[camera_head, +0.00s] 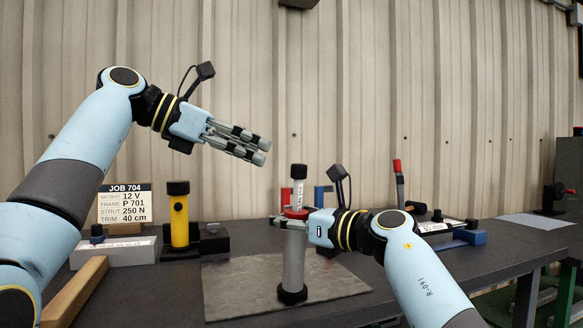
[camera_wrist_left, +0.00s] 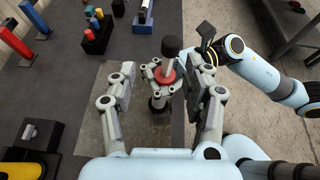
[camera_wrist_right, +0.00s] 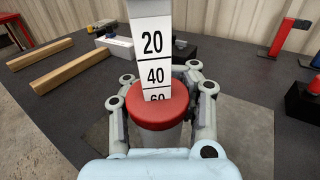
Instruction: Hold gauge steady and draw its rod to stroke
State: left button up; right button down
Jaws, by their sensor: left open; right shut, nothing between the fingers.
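The gauge is a grey cylinder (camera_head: 293,262) with a black foot, upright on a grey mat (camera_head: 232,292). It has a red collar (camera_head: 296,213), a white scaled rod (camera_wrist_right: 153,40) and a black knob (camera_head: 299,171) on top. In the right wrist view 20 and 40 show above the collar, and 60 is partly cut off. My right gripper (camera_head: 287,222) is shut at the cylinder just below the collar. Its fingers show on both sides, but their contact is hidden. My left gripper (camera_head: 262,150) is open and empty, above and left of the knob, apart from it.
A yellow-and-black cylinder (camera_head: 179,220) stands left behind the mat, near a job sign (camera_head: 125,203) reading STRUT 250 N. A wooden bar (camera_head: 75,292) lies at left. Blue and red parts (camera_head: 320,195) stand behind the gauge. The mat's left part is clear.

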aim_at(292, 167)
pick_arm(q)
jog(key=x, duration=0.8)
jog(key=shift+w+d+f, duration=0.1)
jog(key=shift+w+d, duration=0.1)
jog(key=shift+d, duration=0.1)
jog(key=shift+c, duration=0.3)
grip_shut()
